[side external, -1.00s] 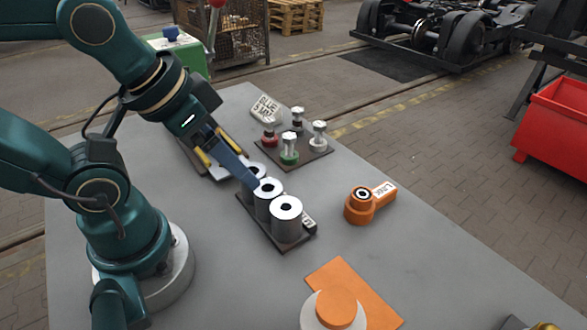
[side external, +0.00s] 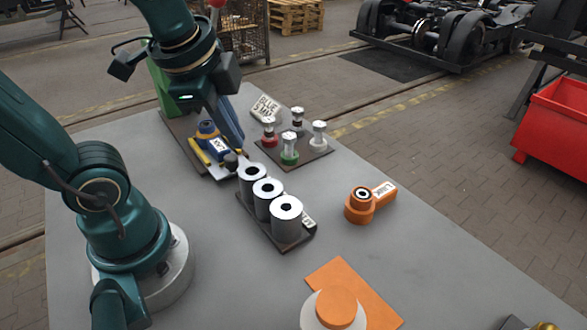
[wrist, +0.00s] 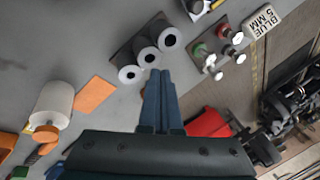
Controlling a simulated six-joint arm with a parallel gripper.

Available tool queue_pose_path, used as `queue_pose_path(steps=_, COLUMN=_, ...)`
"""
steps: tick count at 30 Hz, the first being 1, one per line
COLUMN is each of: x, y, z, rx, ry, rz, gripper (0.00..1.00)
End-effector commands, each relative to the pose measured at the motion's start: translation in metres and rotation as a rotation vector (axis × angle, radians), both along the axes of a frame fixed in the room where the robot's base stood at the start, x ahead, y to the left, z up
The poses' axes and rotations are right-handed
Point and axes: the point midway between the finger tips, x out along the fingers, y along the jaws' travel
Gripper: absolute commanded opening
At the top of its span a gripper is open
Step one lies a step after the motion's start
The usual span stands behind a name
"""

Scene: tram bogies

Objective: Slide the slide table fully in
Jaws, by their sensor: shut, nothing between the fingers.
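The slide table (side external: 219,149) is a blue block with a white label on a base with yellow rails, at the back left of the grey bench in the side view. A dark round knob (side external: 231,160) sits at its near end. Only a corner of the unit (wrist: 215,4) shows at the top edge of the wrist view. My gripper (side external: 241,150) is shut and empty, its blue fingers pointing down just right of the slide table, near the knob. I cannot tell whether they touch it. In the wrist view my gripper (wrist: 160,74) has its fingers together.
Several metal cylinders (side external: 287,212) stand on a dark tray (side external: 295,246) close in front of the slide table. A plate with colour-marked plungers (side external: 289,150) and a "BLUE 5 MM" sign (side external: 266,107) are behind. An orange link (side external: 362,205) lies right, with clear bench around it.

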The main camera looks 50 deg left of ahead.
Motion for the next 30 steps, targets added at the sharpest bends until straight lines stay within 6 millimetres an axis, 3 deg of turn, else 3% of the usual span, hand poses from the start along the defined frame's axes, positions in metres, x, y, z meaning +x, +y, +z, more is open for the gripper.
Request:
queue_pose_path(steps=6, x=0.031, y=0.031, z=-0.007, rx=0.211, ry=0.259, rz=-0.321, gripper=0.00)
queue_pose_path(steps=12, x=0.054, y=0.055, z=-0.027, rx=0.295, ry=0.466, rz=-0.496, gripper=0.00)
queue_pose_path(steps=23, x=0.060, y=0.065, z=-0.059, rx=0.279, ry=0.577, rz=-0.508, gripper=0.00)
queue_pose_path(steps=30, x=0.055, y=0.079, z=-0.094, rx=0.277, ry=0.580, rz=-0.507, gripper=0.00)
